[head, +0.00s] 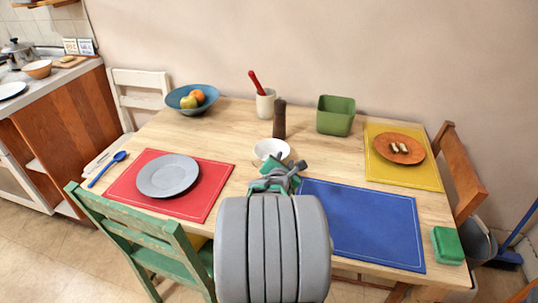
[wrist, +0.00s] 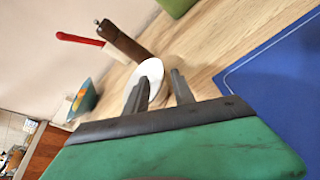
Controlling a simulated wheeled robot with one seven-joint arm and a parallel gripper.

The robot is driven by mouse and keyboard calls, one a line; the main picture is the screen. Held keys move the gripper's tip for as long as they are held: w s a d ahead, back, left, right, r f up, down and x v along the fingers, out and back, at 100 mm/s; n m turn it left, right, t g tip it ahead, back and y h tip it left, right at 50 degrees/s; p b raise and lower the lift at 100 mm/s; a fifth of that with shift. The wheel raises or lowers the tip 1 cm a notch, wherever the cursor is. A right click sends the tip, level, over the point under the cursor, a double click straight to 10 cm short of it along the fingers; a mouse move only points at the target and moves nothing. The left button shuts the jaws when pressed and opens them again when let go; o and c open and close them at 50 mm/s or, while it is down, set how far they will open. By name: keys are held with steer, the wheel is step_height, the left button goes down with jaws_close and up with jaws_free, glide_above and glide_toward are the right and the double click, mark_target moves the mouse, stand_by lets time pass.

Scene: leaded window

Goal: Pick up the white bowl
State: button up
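The white bowl (head: 270,149) sits on the wooden table near its middle, behind my gripper (head: 284,170) in the head view. My arm and gripper hide a little of its near side there. In the wrist view the bowl (wrist: 152,70) shows just beyond the fingertips. My gripper (wrist: 160,76) is open, with a gap between its two grey fingers. The left finger overlaps the bowl in the picture and the right finger lies just right of its rim. I cannot tell whether either finger touches it.
A dark brown mill (head: 279,119) stands close behind the bowl, with a cream cup (head: 265,106) holding a red-handled utensil. A green container (head: 335,117) is at back right. A red mat (head: 213,187) with a grey plate lies left, an empty blue mat (head: 365,222) right.

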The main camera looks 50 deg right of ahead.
steer(key=x, duration=0.5)
steer(key=shift+d+f+b, duration=0.1)
steer(key=shift+f+b, duration=0.1)
steer(key=shift+b, duration=0.15)
steer(key=c, duration=0.6)
jaws_close()
steer(key=shift+f, duration=0.1)
